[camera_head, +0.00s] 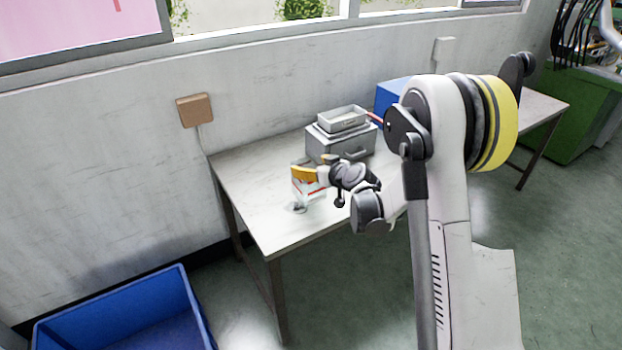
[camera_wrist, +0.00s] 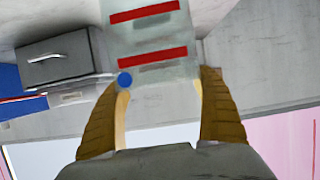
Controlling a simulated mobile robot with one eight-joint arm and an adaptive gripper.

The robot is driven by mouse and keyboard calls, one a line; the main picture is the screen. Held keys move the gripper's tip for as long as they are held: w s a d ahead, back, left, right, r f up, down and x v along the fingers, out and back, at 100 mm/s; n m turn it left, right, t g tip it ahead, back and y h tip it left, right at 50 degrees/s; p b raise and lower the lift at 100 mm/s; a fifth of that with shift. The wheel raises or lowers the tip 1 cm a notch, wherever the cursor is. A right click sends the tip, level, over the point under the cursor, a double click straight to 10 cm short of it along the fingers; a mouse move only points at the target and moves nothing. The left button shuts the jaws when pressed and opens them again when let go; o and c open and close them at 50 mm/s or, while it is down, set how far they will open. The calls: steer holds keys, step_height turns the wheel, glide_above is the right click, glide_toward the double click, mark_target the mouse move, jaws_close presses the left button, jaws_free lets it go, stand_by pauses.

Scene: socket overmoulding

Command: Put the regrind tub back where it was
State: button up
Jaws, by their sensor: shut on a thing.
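The regrind tub is a pale, translucent container with red bands and a blue dot; it fills the top middle of the wrist view (camera_wrist: 150,38). In the head view the tub (camera_head: 309,187) shows small near the left part of the table (camera_head: 262,200). My gripper (camera_head: 304,174) has yellow fingers, shut on the tub near one end; the fingers also show on both sides of it in the wrist view (camera_wrist: 163,85). I cannot tell whether the tub touches the tabletop. My wrist and arm hide part of it.
A blue box (camera_head: 388,98) is further right, partly behind my arm. A blue crate (camera_head: 130,312) is on the floor at left. The table's left end is mostly clear.

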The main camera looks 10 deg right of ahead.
mark_target(308, 193)
step_height(308, 193, down, 4)
steer(key=shift+r+b, duration=0.1)
steer(key=shift+b, duration=0.85)
steer(key=shift+r, duration=0.15)
steer(key=shift+f, duration=0.2)
steer(key=o, duration=1.4)
steer(key=shift+c, duration=0.2)
